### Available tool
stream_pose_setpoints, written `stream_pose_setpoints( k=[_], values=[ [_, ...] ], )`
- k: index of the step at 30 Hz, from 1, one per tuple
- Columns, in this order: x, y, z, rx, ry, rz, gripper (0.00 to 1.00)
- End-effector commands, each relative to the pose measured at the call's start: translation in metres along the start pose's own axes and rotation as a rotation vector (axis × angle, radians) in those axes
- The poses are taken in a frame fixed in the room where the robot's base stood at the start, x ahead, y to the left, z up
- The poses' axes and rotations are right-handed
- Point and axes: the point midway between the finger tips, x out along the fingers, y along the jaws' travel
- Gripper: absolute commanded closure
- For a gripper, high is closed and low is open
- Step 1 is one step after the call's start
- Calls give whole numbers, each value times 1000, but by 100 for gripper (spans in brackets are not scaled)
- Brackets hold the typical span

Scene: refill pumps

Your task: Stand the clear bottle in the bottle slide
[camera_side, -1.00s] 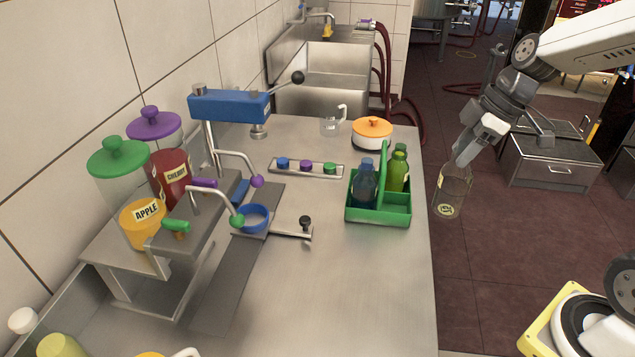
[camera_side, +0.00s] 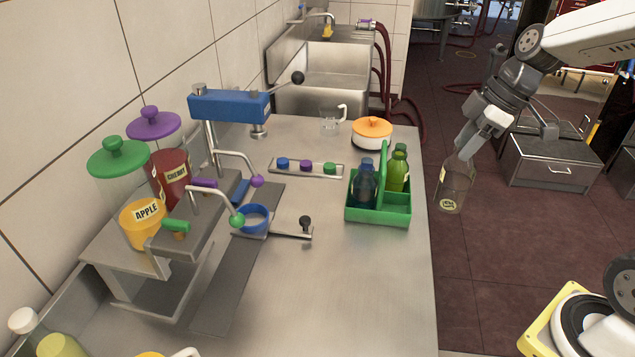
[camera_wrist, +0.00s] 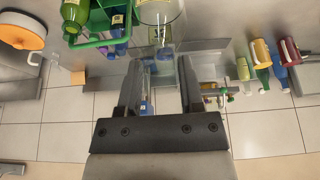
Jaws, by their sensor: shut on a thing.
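The clear bottle (camera_side: 454,187) hangs neck-up and slightly tilted from my gripper (camera_side: 464,151), off the right edge of the counter in the side view. My gripper is shut on its top end. In the wrist view the bottle (camera_wrist: 160,14) shows beyond my fingertips (camera_wrist: 161,60), cut off by the top edge. The bottle slide, with a blue ring (camera_side: 250,221) and a black-knobbed handle, sits on a grey track in front of the dispenser. The ring is empty.
A green caddy (camera_side: 378,213) with blue and green bottles stands between my gripper and the slide. Behind are a cap tray (camera_side: 338,171), a pot with an orange lid (camera_side: 372,131) and a glass jug (camera_side: 329,123). The counter's front middle is clear.

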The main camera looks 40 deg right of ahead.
Motion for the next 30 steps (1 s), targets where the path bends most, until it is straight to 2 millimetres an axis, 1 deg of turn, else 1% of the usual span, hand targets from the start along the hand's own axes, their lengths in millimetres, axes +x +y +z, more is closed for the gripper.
stream_pose_setpoints(
  k=[21, 30],
  values=[
    [-38, 0, -16, -1, 1, 3, 100],
    [-44, 0, -18, 0, 1, 2, 100]
  ],
)
